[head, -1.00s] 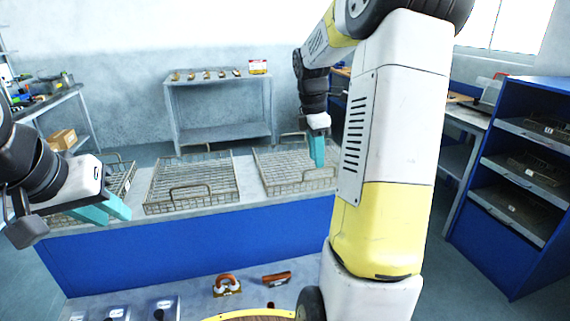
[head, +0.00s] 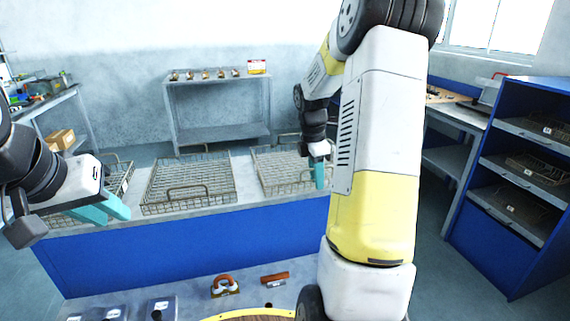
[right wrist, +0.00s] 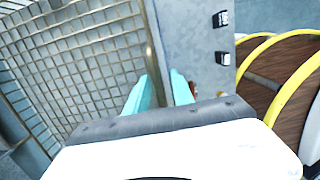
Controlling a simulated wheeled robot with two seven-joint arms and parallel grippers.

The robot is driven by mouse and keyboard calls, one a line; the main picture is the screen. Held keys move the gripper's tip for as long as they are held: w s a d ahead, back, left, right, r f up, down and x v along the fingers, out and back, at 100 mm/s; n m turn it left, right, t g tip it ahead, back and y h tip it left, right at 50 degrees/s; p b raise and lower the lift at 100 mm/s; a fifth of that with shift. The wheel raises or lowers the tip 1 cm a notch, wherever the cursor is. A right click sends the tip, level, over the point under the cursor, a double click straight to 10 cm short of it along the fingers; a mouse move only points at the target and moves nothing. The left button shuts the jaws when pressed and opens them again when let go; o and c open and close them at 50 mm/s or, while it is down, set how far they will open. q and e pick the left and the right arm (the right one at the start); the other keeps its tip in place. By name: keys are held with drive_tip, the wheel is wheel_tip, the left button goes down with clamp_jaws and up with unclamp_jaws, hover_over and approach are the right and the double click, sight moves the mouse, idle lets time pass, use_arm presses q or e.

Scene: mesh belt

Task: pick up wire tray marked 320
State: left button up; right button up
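Three wire trays lie in a row on a blue-fronted counter: a left tray (head: 122,187), a middle tray (head: 190,183) and a right tray (head: 280,167). No number is readable on them. My right gripper (head: 319,176) is at the right tray's near right corner. In the right wrist view, its teal fingers (right wrist: 166,88) stand on either side of a wire bar along the edge of the mesh (right wrist: 80,60); whether they press on it is unclear. My left gripper (head: 112,210) is over the left tray's near side, its two teal fingers apart and empty.
A blue rack (head: 515,190) with more wire trays stands at right. A grey shelf table (head: 220,105) with small items is behind. Hand tools, including one with a brown handle (head: 224,286), lie on the surface in front. My right arm hides the counter's right end.

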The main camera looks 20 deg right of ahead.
clamp_jaws()
idle(1.2)
